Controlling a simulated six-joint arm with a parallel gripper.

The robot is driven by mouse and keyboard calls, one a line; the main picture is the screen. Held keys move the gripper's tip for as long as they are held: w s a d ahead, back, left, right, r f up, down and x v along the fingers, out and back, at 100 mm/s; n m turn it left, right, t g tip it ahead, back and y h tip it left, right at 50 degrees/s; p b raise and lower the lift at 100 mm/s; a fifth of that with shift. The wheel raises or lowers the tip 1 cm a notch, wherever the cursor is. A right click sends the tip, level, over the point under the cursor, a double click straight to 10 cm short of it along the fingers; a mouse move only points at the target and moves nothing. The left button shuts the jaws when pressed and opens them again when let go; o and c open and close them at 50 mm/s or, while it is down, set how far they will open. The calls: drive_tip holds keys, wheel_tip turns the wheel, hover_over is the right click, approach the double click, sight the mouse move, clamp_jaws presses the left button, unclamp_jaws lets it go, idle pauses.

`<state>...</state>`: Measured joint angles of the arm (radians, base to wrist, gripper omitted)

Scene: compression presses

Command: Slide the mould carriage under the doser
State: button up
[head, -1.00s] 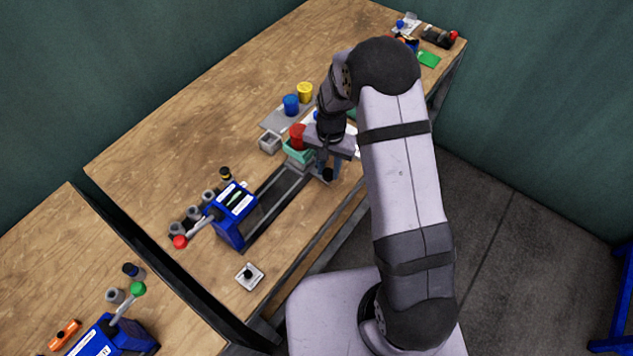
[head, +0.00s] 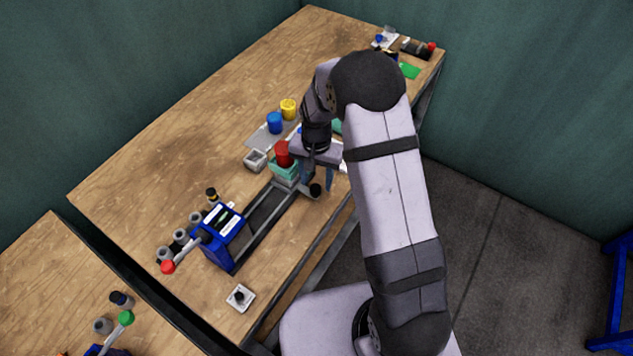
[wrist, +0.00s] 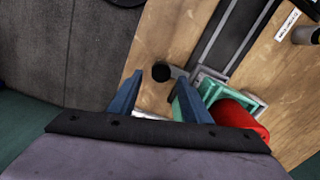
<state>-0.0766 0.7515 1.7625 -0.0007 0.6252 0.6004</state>
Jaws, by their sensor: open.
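A grey carriage (head: 285,181) sits at the far end of a dark rail track (head: 262,218). A teal box-like part (head: 280,170) with a red cylinder (head: 283,153) stands at or over it; I cannot tell which part is the mould and which the doser. A black knob (wrist: 162,72) on a short grey arm juts from the carriage's side. My gripper (wrist: 160,82) is open, its blue fingertips on either side of the knob in the picture; contact is unclear.
A blue press (head: 226,236) with a red-knobbed lever (head: 168,267) stands at the track's near end. Blue (head: 275,123) and yellow (head: 288,109) cups stand behind the teal part. A small square grey box (head: 256,160) is beside it. The table's right edge is close.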

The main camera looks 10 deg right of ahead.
drive_tip(key=shift+r+b, duration=0.7)
drive_tip(key=shift+r, duration=2.15)
drive_tip(key=shift+w+n, duration=0.1)
drive_tip(key=shift+n, duration=0.7)
drive_tip(key=shift+s+f+n, duration=0.2)
drive_tip(key=shift+n, duration=0.3)
drive_tip(key=s+d+f+n+g, duration=0.1)
drive_tip(key=s+f+n+g, duration=0.2)
drive_tip(key=s, duration=1)
drive_tip(key=s+d+r+n, duration=0.1)
drive_tip(key=s+r, duration=0.3)
drive_tip(key=s, duration=0.5)
drive_tip(key=shift+w+d+r+m+t, duration=0.1)
drive_tip(key=shift+w+d+r+t, duration=0.1)
drive_tip(key=shift+r+t, duration=0.45)
drive_tip(key=shift+w+d+r+m+t, duration=0.1)
drive_tip(key=shift+d+r+t, duration=0.2)
drive_tip(key=shift+r, duration=0.6)
drive_tip(key=shift+w+d+r+m+t, duration=0.1)
drive_tip(key=shift+d+r+t, duration=0.05)
drive_tip(key=shift+r+t, duration=0.5)
